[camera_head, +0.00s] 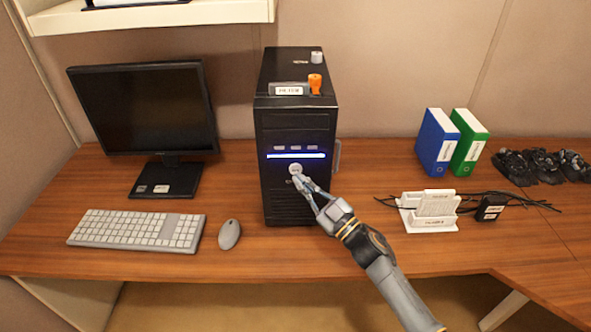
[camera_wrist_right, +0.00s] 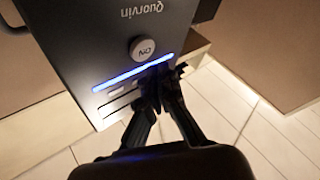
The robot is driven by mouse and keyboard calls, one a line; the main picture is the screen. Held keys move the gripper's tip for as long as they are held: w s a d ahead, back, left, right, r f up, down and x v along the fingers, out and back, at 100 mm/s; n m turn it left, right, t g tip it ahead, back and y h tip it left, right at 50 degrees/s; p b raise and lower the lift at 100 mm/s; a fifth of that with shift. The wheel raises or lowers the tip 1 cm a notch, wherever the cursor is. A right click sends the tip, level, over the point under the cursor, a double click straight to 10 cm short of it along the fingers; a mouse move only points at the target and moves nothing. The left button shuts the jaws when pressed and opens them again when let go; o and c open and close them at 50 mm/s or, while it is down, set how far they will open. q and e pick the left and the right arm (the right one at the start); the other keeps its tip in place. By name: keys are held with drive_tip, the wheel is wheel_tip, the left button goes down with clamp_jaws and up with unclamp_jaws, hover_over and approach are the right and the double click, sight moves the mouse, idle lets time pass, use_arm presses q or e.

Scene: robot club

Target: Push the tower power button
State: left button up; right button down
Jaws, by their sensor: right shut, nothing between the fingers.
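The black computer tower (camera_head: 296,130) stands upright on the desk, with a lit blue-white strip across its front. Its round grey power button (camera_head: 295,169) is just below the strip. In the right wrist view the fingertips (camera_wrist_right: 157,88) lie off to the side of the button, near the strip's right end. I cannot tell whether they touch the tower. My left gripper is out of view.
A monitor (camera_head: 145,105), keyboard (camera_head: 138,230) and mouse (camera_head: 229,234) are left of the tower. A white holder (camera_head: 430,212) with cables, blue (camera_head: 437,142) and green (camera_head: 470,142) binders and dark objects (camera_head: 540,165) are to the right. The desk (camera_head: 370,250) around my right gripper is clear.

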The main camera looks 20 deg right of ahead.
drive_tip(key=shift+s+a+r+p, duration=0.1)
drive_tip(key=shift+s+a+p, duration=0.15)
drive_tip(key=shift+s, duration=0.55)
drive_tip(key=shift+s+a+f+p, duration=0.1)
drive_tip(key=shift+s+a+p, duration=0.15)
drive_tip(key=shift+s, duration=0.6)
drive_tip(key=shift+s+a+r+p, duration=0.15)
drive_tip(key=shift+s+p, duration=0.2)
drive_tip(key=shift+s, duration=0.45)
